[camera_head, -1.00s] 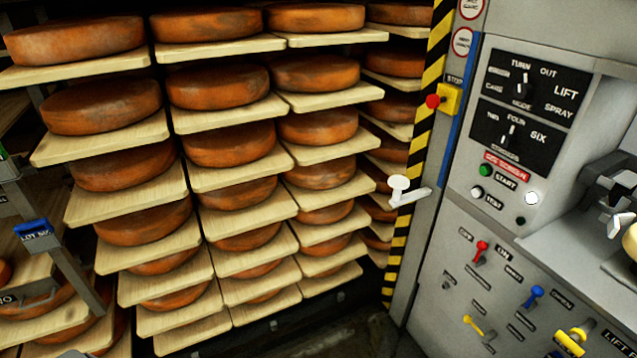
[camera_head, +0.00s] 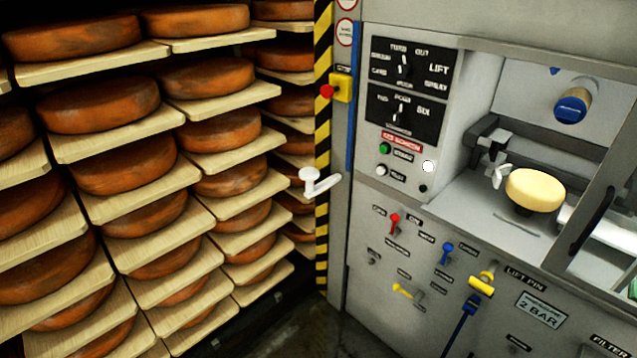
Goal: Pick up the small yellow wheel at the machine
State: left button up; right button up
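The small yellow wheel (camera_head: 535,189) is pale yellow and round. It sits on a dark support in the open bay of the grey machine (camera_head: 352,245), at the right of the head view. A dark clamp-like part with a light tip stands just left of it. Neither of my grippers shows in the view.
Shelves of large orange-brown cheese wheels (camera_head: 105,104) on wooden boards fill the left side. A white handle (camera_head: 318,182) sticks out near the striped post (camera_head: 322,130). Control panels and small coloured levers cover the machine front. A blue-capped cylinder (camera_head: 573,105) hangs above the yellow wheel.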

aim_at(533, 190)
jog(key=u, duration=0.35)
jog(key=i, duration=2.1)
jog(key=z, duration=1.8)
